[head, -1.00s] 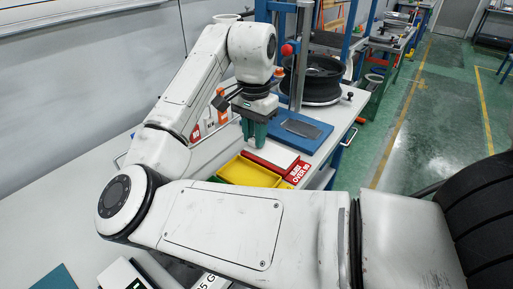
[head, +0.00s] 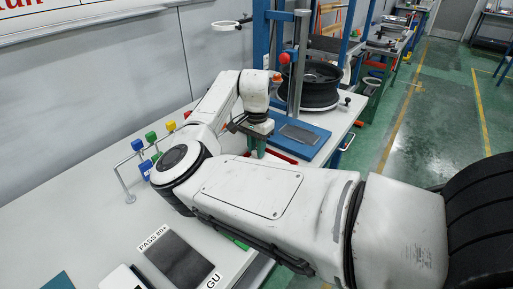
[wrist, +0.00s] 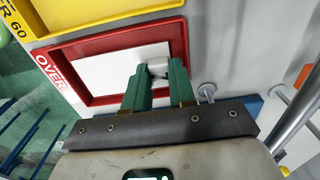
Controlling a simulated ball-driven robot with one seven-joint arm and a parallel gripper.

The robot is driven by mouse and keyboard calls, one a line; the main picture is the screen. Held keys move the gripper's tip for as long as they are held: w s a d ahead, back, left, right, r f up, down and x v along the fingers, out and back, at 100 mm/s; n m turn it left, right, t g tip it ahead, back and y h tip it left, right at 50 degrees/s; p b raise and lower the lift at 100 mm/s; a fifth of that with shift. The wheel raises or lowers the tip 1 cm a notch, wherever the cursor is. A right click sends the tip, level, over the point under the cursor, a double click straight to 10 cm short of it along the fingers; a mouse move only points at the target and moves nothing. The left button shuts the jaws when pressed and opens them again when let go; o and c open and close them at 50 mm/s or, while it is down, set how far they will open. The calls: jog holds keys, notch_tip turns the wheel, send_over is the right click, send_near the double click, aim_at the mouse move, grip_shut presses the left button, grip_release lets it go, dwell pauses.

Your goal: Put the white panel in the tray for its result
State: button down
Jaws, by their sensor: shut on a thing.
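The white panel (wrist: 108,72) shows in the wrist view within the walls of the red tray (wrist: 62,52), which is marked OVER. I cannot tell whether the panel rests on the tray's floor or hangs just above it. My gripper (wrist: 158,72) has green fingers shut on a small pale knob-like part at the panel's right side. In the head view my gripper (head: 257,142) points down beside the blue plate, and only a strip of the red tray (head: 283,156) shows. My arm hides the panel there.
A yellow tray (wrist: 75,10) lies beside the red one. A blue plate (head: 297,135) and a post (head: 299,60) stand close to my gripper, with a black wheel (head: 318,88) behind. A rack with coloured blocks (head: 150,138) stands at the left.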

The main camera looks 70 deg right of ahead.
jog(key=shift+f, duration=0.4)
jog(key=c, duration=1.2)
grip_release()
jog(key=shift+f, duration=0.1)
notch_tip(320, 180, up, 12)
jog(key=shift+r+b, duration=0.15)
jog(key=shift+b, duration=0.4)
